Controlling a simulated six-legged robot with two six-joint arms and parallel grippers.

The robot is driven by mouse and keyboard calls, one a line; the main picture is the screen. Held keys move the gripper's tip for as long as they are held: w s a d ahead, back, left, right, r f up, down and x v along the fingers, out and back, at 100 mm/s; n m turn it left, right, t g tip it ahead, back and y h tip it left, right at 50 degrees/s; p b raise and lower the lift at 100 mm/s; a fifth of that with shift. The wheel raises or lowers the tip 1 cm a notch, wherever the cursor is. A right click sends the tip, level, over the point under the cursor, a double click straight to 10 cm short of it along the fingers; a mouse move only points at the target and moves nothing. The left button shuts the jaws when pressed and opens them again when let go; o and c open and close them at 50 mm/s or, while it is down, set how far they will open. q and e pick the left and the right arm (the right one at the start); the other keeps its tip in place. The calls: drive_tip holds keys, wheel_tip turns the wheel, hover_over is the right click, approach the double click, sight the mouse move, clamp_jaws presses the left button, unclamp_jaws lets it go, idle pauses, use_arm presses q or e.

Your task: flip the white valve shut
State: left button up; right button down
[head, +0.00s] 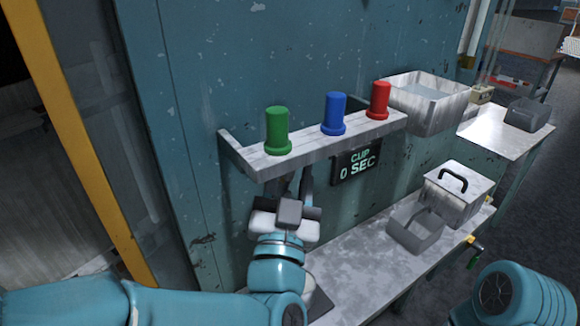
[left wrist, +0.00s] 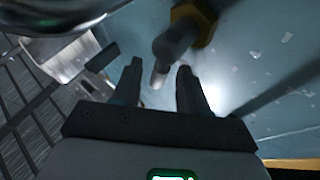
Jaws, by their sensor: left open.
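In the head view my left gripper (head: 292,187) reaches under the grey shelf (head: 330,138) on the teal wall. The valve cannot be made out there, hidden by the shelf or my gripper. My right gripper is out of view.
Green (head: 278,130), blue (head: 334,113) and red (head: 380,100) cylinders stand on the shelf. A "CLIP 0 SEC" display (head: 355,163) hangs below it. A grey open bin (head: 416,228) and a lidded box (head: 456,192) stand on the bench (head: 365,262), whose middle is clear.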

use_arm(q)
drive_tip(key=shift+s, duration=0.1)
clamp_jaws()
drive_tip(key=shift+d+r, duration=0.1)
drive_tip(key=shift+r, duration=0.1)
drive_tip(key=m+g+p, duration=0.1)
drive_tip(key=p, duration=0.1)
drive_tip(key=d+m+g+p, duration=0.1)
drive_tip(key=m+p, duration=0.1)
drive_tip(key=w+f+m+g+h+p, duration=0.1)
drive_tip(key=m+g+p, duration=0.1)
drive_tip(key=shift+d+p, duration=0.25)
drive_tip(key=shift+p, duration=0.1)
unclamp_jaws()
drive_tip(key=shift+w, duration=0.15)
drive_tip(key=shift+f, duration=0.1)
